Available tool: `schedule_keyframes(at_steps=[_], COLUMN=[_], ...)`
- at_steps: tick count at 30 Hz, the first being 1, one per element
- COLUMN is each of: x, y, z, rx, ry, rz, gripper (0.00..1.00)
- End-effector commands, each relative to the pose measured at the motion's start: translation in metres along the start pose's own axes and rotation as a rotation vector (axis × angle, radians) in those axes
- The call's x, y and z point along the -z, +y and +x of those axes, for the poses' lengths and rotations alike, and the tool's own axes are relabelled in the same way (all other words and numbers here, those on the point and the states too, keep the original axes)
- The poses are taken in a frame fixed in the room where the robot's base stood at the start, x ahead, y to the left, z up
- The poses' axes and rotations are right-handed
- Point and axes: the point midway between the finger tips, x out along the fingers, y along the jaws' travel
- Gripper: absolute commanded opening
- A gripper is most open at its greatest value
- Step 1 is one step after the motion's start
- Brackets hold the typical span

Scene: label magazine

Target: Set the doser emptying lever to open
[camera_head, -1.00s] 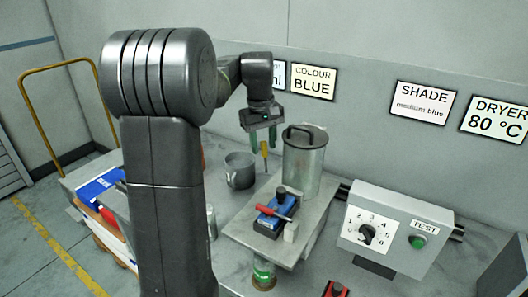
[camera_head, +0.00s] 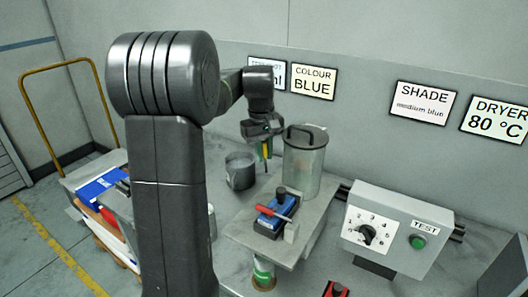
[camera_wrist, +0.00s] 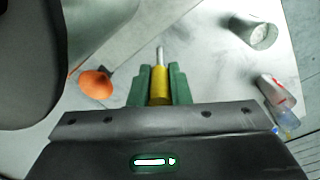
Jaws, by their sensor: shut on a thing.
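I cannot tell from these frames which lever position is open.
A grey metal mug (camera_head: 240,171) stands left of the canister. A blue device with a red handle (camera_head: 276,212) sits in front of it. The control box (camera_head: 392,233) with a dial and green button is at right. An orange round thing (camera_wrist: 96,84) shows in the wrist view.

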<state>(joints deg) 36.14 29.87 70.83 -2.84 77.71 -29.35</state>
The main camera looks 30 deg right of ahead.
Motion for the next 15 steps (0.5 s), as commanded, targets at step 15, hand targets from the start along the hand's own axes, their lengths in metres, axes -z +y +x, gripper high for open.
schedule_keyframes(at_steps=[15], x=[-0.007], y=[-0.013], z=[0.007], rx=[-0.169], ry=[0.116], rz=[0.003], gripper=[0.0])
